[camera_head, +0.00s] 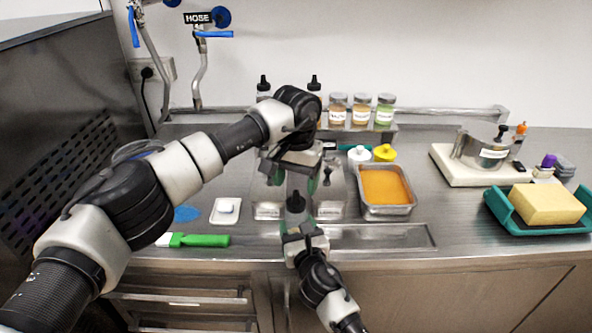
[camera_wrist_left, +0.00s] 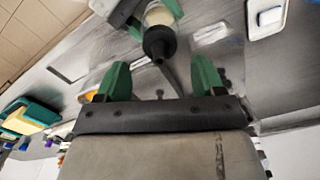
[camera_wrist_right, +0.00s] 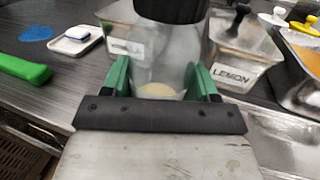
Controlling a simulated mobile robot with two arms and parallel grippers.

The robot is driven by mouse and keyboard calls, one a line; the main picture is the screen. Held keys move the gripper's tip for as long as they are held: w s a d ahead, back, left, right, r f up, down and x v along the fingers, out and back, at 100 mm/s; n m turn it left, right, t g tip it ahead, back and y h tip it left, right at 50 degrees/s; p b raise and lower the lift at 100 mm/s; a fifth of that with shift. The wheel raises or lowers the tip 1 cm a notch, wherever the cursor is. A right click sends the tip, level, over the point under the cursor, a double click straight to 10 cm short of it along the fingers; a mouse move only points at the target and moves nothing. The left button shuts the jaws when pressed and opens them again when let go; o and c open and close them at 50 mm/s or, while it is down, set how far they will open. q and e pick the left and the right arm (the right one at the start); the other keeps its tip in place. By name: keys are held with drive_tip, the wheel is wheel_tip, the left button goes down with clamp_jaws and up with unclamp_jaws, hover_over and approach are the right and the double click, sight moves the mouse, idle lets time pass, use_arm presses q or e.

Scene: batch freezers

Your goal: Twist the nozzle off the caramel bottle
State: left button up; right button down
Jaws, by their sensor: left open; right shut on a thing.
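A clear squeeze bottle stands upright in my right gripper (camera_head: 299,232), with its black nozzle (camera_head: 295,203) pointing up. In the right wrist view, the green fingers of the right gripper (camera_wrist_right: 156,72) are shut around the lower body of the bottle (camera_wrist_right: 163,50), which has pale yellow at its bottom. No flavour label is readable on it. My left gripper (camera_head: 299,182) is above the bottle. In the left wrist view, the left gripper (camera_wrist_left: 160,72) is open and empty, with the nozzle (camera_wrist_left: 158,42) just beyond and between its fingertips, apart from both.
Metal bins, one labelled LEMON (camera_wrist_right: 235,72), stand right behind the bottle. An orange-filled pan (camera_head: 385,186) is to the right. A green-handled scraper (camera_head: 203,240) and a white dish (camera_head: 226,211) lie left. Two black-nozzled bottles and several jars (camera_head: 361,112) line the back.

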sight(296, 191)
use_arm(q)
drive_tip(key=shift+f, duration=2.7)
